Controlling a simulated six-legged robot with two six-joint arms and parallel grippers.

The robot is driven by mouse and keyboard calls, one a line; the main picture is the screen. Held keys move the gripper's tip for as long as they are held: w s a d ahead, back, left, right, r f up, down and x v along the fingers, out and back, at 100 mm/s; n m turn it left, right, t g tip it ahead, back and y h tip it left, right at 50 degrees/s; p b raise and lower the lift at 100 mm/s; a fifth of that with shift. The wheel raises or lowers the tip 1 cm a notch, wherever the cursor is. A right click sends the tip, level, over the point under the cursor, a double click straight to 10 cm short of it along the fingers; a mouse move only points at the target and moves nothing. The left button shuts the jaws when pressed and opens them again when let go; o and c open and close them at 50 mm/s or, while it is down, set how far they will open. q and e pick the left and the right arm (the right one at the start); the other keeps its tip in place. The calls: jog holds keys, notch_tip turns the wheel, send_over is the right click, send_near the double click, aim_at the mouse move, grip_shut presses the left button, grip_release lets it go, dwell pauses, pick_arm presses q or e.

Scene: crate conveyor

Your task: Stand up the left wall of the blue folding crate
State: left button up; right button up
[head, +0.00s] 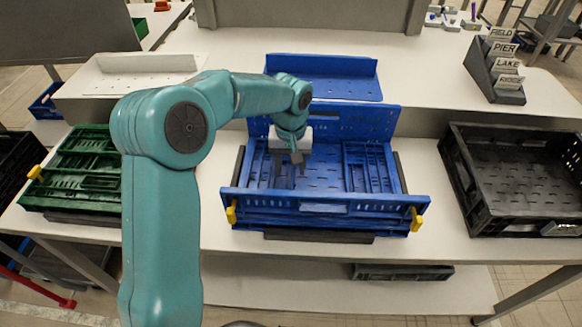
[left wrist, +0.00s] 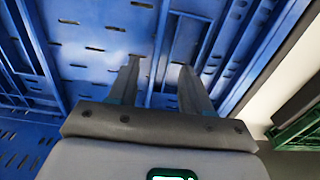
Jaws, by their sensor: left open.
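The blue folding crate (head: 326,222) stands on the white table in the middle of the head view. Its back wall (head: 358,120) and its front wall (head: 325,207) are upright. Its left wall (head: 262,172) lies folded flat inside, and its right wall (head: 368,165) lies flat too. My left gripper (head: 291,170) is open and empty, pointing down inside the crate near the inner edge of the left wall. In the left wrist view its two fingers (left wrist: 158,80) are apart over blue slotted panels. Whether they touch anything I cannot tell. My right gripper is not in view.
A green folded crate (head: 85,172) lies on the left and a black crate (head: 515,175) stands on the right. Behind are a blue tray (head: 325,80), a white tray (head: 135,75) and a rack of labelled cards (head: 498,70). Bare table lies between the blue and black crates.

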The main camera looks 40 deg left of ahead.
pick_arm(q)
jog(key=shift+f, duration=0.65)
grip_shut()
jog(key=shift+r, duration=0.1)
